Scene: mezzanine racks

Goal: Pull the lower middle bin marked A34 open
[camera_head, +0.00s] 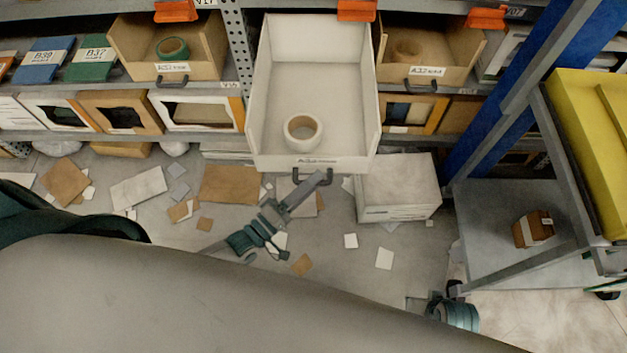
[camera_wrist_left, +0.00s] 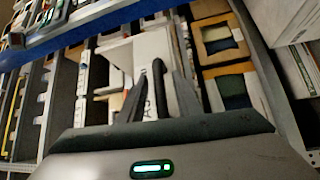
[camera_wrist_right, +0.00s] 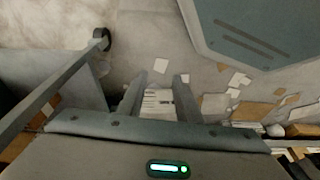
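The white bin (camera_head: 312,165) is pulled out from the middle of the rack, its label appearing to read A34. A pale tape roll (camera_head: 303,132) lies inside it. Its dark handle (camera_head: 299,176) is on the front face. My left gripper (camera_head: 318,180) is at the handle. In the left wrist view, the two fingers stand apart, with the handle (camera_wrist_left: 160,85) between them and a gap showing beside it. My right gripper (camera_wrist_right: 158,78) is open and empty above the floor, away from the bins.
Cardboard bins (camera_head: 170,70) flank the white bin, with lower boxes beneath. A white carton (camera_head: 398,188) stands on the floor below right. Papers and card pieces litter the floor. A grey cart (camera_head: 500,220) with a small brown box (camera_head: 533,229) and a blue post stand at right.

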